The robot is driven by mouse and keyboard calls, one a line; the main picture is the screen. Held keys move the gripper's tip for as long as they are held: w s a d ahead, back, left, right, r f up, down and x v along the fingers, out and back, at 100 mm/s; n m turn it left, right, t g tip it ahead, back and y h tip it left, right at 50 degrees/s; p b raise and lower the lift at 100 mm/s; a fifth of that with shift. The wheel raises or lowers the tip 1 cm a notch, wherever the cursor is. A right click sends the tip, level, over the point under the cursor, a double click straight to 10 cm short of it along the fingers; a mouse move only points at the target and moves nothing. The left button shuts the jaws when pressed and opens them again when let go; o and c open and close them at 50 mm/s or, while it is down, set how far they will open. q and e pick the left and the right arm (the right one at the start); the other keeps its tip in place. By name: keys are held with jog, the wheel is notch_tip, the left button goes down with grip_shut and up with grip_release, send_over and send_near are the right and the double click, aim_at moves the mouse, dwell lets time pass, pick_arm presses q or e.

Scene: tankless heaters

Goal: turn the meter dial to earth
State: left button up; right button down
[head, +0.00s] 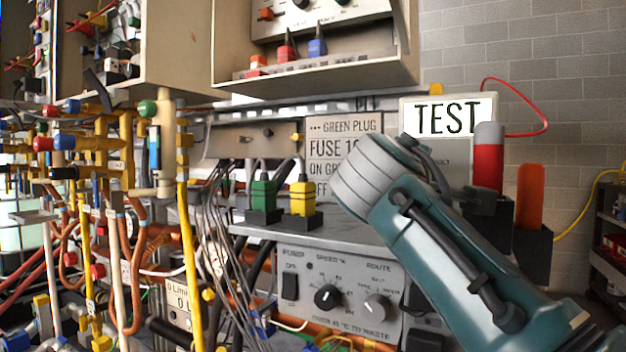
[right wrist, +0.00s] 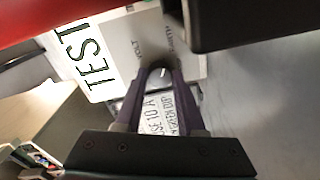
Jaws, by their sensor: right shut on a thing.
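The meter, a pale panel with a large TEST label (head: 447,115), stands at the middle right in the head view, and my right arm hides much of it. The TEST label also shows tilted in the right wrist view (right wrist: 88,62). There, the dark meter dial (right wrist: 161,73) with a white pointer mark sits between the fingertips of my right gripper (right wrist: 160,80). The gripper is shut on the dial. Lettering by the dial seems to read VOLT and EARTH, partly hidden. I cannot tell exactly which word the pointer faces. My left gripper is not in view.
A FUSE 10 A sign (head: 335,150) stands left of the meter. Green (head: 263,195) and yellow (head: 302,197) plugs stand on a shelf above the pump panel (head: 335,290). Red (head: 488,160) and orange (head: 529,195) handles stand in holders at the right. Pipes and cables crowd the left.

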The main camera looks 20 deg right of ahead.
dwell(0.4)
jog(key=c, duration=0.5)
grip_release()
jog(key=v, duration=1)
